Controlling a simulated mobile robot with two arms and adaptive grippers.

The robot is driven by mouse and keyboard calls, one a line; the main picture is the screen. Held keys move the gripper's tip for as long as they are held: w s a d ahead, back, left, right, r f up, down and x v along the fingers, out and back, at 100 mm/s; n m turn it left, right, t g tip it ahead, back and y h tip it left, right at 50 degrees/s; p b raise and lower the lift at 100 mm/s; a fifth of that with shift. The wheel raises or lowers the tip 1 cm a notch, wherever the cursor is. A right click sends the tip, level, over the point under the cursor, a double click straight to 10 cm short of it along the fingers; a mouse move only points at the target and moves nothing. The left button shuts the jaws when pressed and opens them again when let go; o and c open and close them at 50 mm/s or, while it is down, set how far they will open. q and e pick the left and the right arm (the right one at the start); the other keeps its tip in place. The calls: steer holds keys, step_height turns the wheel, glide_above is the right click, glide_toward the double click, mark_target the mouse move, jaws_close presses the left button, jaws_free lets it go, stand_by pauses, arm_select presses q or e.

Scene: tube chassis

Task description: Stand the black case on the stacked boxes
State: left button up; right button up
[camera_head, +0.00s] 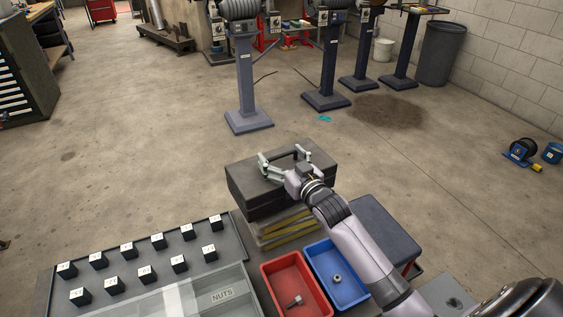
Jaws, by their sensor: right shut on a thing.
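The black case (250,184) is a dark, boxy case near the middle of the head view, its broad top facing up. The stacked boxes (286,231), with yellow stripes, show directly below it. I cannot tell whether the case rests on them or hangs just above. My right gripper (281,161) reaches in from the lower right and is over the case's top, shut on the black case at its dark handle. The gripper and forearm hide part of the top and the right side. My left gripper is not in view.
A grey tray with several black cubes (130,250) lies at left, beside a bin marked NUTS (222,295). A red bin (271,277) and a blue bin (354,292) stand in front. Grinder pedestals (246,90) stand behind. Open floor lies to the left.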

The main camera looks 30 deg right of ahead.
steer(key=shift+f, duration=0.6)
steer(key=o, duration=1.8)
steer(key=shift+f, duration=0.3)
steer(key=shift+o, duration=0.2)
steer(key=shift+r, duration=0.15)
steer(key=s, duration=1.2)
steer(key=shift+d, duration=0.15)
